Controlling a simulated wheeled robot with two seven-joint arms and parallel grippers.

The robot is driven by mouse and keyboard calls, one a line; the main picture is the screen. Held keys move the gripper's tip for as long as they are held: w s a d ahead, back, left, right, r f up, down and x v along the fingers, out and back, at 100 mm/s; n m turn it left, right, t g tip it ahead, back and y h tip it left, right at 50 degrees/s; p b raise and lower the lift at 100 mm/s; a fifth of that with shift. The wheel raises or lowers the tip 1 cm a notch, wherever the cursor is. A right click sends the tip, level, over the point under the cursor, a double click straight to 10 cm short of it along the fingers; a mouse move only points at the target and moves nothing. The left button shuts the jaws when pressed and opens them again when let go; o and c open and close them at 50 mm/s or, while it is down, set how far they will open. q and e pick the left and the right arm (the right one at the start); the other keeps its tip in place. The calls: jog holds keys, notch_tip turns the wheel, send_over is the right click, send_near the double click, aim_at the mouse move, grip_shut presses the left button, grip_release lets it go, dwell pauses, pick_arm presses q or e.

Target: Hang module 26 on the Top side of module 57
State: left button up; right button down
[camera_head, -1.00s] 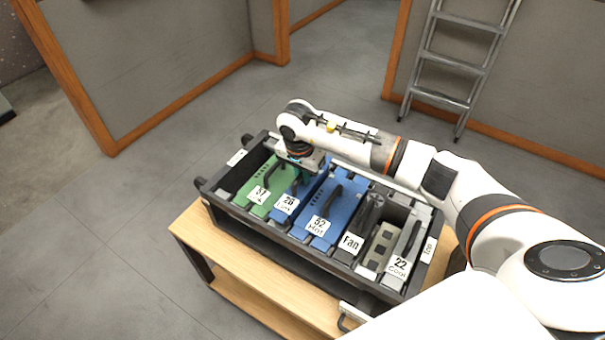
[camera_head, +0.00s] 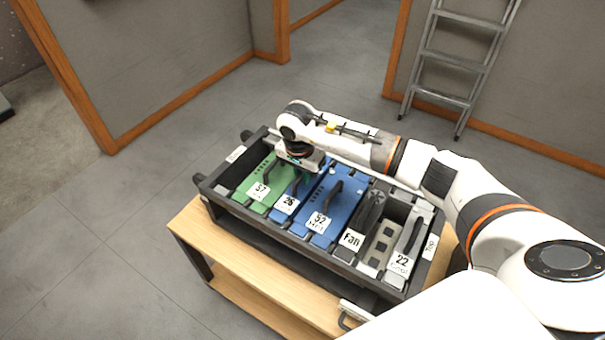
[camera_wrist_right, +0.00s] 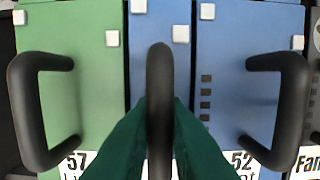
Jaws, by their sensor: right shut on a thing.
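Module 26 (camera_head: 290,203) is a narrow blue module with a black handle. It stands in the rack between green module 57 (camera_head: 259,188) and the wider blue module 52 (camera_head: 325,207). My right gripper (camera_head: 301,172) is over module 26. In the right wrist view its green fingers (camera_wrist_right: 160,115) are closed on the upright black handle of module 26 (camera_wrist_right: 139,65). Module 57 (camera_wrist_right: 95,90) is beside it on the left, with its handle free. The lower part of module 26's label is hidden by the fingers there. My left gripper is not in view.
The black rack (camera_head: 275,237) stands on a wooden table (camera_head: 235,260). To the right are the Fan module (camera_head: 357,229), a grey piece with dark squares (camera_head: 381,247) and module 22 (camera_head: 405,250). A label reading Top (camera_head: 430,246) is on the rack's right end. An open slot is left of module 57.

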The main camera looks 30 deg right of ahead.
jog(key=shift+f+b, duration=0.35)
jog(key=c, duration=1.3)
grip_release()
jog(key=shift+c, duration=0.2)
jog(key=shift+s+f, duration=0.1)
jog(key=r, duration=0.4)
jog(key=r+b, duration=0.1)
jog(key=r, duration=0.2)
jog(key=a+r+b, duration=0.1)
jog(key=r, duration=0.3)
jog(key=shift+s+a+r, duration=0.1)
jog(key=shift+s+r, duration=0.15)
jog(key=shift+r, duration=0.05)
notch_tip(320, 180, up, 8)
jog(key=p, duration=0.4)
jog(key=shift+f, duration=0.2)
